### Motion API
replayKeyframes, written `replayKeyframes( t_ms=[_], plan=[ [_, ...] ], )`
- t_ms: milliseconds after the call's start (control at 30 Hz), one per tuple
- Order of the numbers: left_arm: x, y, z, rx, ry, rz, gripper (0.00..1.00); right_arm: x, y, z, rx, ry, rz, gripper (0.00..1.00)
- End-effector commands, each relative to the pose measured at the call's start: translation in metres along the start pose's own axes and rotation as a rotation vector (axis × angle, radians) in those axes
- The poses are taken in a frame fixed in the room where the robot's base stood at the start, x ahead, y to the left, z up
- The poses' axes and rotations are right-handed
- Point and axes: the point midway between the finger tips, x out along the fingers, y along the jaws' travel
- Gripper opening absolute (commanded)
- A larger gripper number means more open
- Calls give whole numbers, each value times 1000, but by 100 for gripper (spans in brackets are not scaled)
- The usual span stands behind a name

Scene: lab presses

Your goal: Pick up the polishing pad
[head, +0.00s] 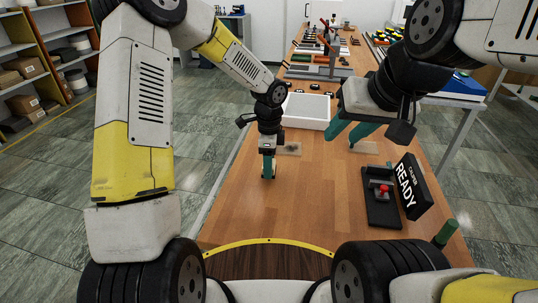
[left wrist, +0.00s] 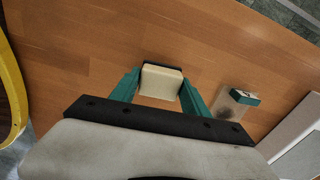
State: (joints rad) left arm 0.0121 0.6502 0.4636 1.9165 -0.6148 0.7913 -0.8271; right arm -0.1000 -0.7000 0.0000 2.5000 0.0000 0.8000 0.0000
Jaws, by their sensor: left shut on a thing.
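The polishing pad (left wrist: 161,82), a cream block with a dark edge along its far side, sits between the green fingers of my left gripper (left wrist: 160,90) in the left wrist view. The left gripper is shut on it. In the head view my left gripper (head: 267,172) points down, low over the near middle of the wooden table (head: 300,205); the pad is mostly hidden there behind the fingers. My right gripper (head: 343,141) is above the table to the right, its green fingers spread apart with nothing seen between them.
A white tray (head: 308,125) lies behind my left gripper. At the right stand a black box with a red knob (head: 383,190), a READY sign (head: 409,186) and a green cylinder (head: 446,232). The table's near middle is clear.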

Motion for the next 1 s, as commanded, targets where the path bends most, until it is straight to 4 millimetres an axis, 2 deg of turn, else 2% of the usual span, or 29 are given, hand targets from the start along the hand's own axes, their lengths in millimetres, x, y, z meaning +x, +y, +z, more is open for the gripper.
replayKeyframes(
  t_ms=[100,600,800,1000],
  plan=[
    [-17,1,-5,3,0,-2,14,0,0,0,0,0,0,36],
    [-26,42,-115,5,0,0,14,0,0,0,0,0,0,36],
    [-28,51,-140,1,1,-1,14,0,0,0,0,0,0,36],
    [-29,55,-150,0,0,0,14,0,0,0,0,0,0,36]
  ],
)
